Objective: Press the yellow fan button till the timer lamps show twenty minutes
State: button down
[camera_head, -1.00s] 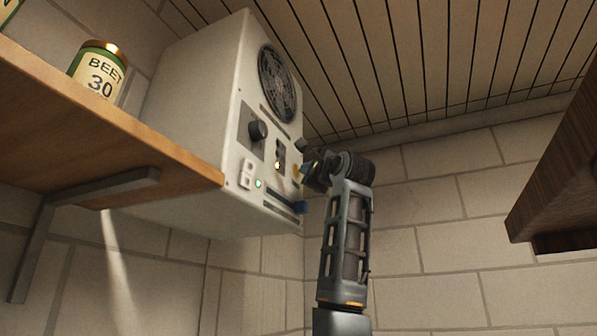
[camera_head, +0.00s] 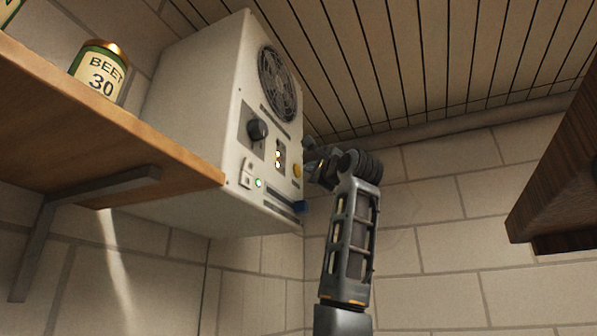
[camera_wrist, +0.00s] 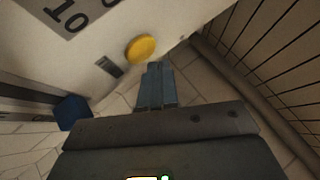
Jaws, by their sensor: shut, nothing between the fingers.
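The white fan box (camera_head: 195,120) stands at the end of the shelf, its control face turned right. Its round yellow button (camera_head: 297,171) sits near the face's right edge and shows whole in the wrist view (camera_wrist: 141,48). Two timer lamps (camera_head: 278,159), one above the other, are lit on the dark strip left of the button; their labels are too small to read here. My gripper (camera_head: 314,166) is shut and empty, just right of the face. In the wrist view its fingertips (camera_wrist: 158,68) are beside the button, apparently clear of it.
The face also has a fan grille (camera_head: 278,82), a black knob (camera_head: 257,130), a white switch (camera_head: 247,173), a green lamp (camera_head: 258,183) and a blue part (camera_head: 300,207) low down. A beet can (camera_head: 99,72) stands on the wooden shelf (camera_head: 90,130). A dark wooden ledge (camera_head: 560,170) is at right.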

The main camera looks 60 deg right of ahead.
jog(key=s, duration=0.5)
jog(key=shift+d+b, duration=0.2)
jog(key=shift+b, duration=0.15)
dwell(1.1)
